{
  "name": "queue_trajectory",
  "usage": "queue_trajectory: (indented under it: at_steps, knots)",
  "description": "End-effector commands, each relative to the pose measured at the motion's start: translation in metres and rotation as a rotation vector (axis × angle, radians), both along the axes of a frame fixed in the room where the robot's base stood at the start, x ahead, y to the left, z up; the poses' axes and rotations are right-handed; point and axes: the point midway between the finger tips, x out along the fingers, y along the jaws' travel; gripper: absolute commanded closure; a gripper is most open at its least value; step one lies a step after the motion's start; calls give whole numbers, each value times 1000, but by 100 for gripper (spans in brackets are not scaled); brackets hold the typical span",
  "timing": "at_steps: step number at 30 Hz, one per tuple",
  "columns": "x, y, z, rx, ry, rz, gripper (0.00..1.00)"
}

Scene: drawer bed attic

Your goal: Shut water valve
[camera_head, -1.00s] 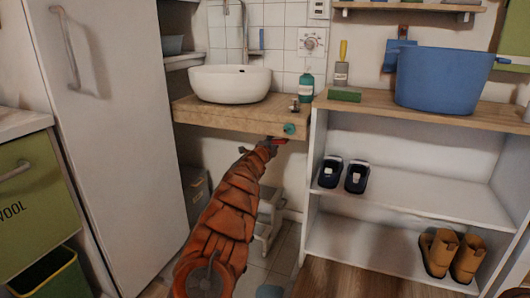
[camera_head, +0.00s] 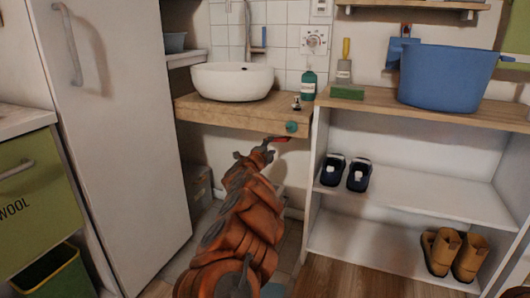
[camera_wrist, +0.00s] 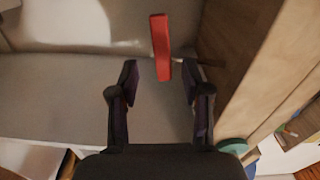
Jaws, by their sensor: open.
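The red valve handle (camera_head: 277,139) shows just below the front edge of the wooden washbasin counter, at my gripper's tip. In the wrist view the red handle (camera_wrist: 160,42) is a long narrow bar, nearly upright in the picture. My gripper (camera_wrist: 160,70) is open, with one finger on each side of the bar's lower end. I cannot tell whether the bar lies at fingertip depth, and no contact shows. In the head view my gripper (camera_head: 262,149) is under the counter, partly hidden by my arm. The valve body and pipe cannot be made out.
The wooden counter (camera_head: 230,117) carries a white basin (camera_head: 232,82) and has a teal knob (camera_head: 291,127) on its front, close to my gripper. A white shelf unit (camera_head: 311,185) stands right, a white fridge (camera_head: 125,130) left. Space under the counter is mostly open.

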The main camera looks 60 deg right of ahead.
Motion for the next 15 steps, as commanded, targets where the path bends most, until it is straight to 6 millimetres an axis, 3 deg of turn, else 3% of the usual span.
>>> queue_trajectory:
  at_steps: [15]
  knots:
    - [-6,33,3,-3,-5,0,52]
